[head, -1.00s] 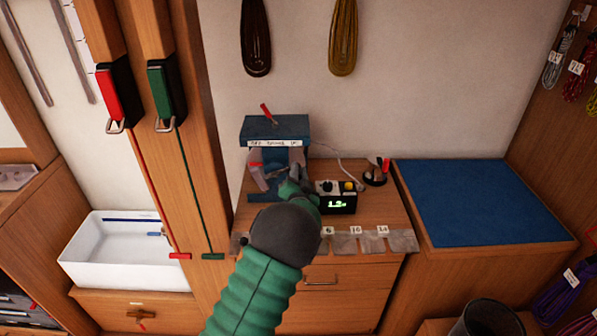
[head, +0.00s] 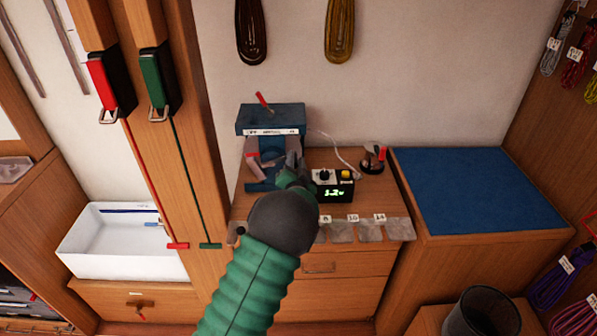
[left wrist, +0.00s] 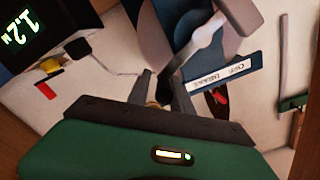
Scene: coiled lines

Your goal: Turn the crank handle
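A blue machine (head: 270,119) with a white label strip stands on the wooden bench, a short red lever on its top. Grey-blue parts with a pinkish piece (head: 252,157) show below its box. I cannot single out the crank handle; my left gripper hides part of this area. My left gripper (head: 293,163) is at the machine's front right. In the left wrist view, its two grey fingers (left wrist: 162,78) stand slightly apart, with grey round parts (left wrist: 163,35) and a pale bar (left wrist: 203,42) just beyond. I see nothing clearly held. My right gripper is out of view.
A black box with a green display (head: 333,188) sits close right of my left gripper. A blue mat (head: 480,190) lies clear at right. A white tray (head: 122,262) is at left, beside wooden posts.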

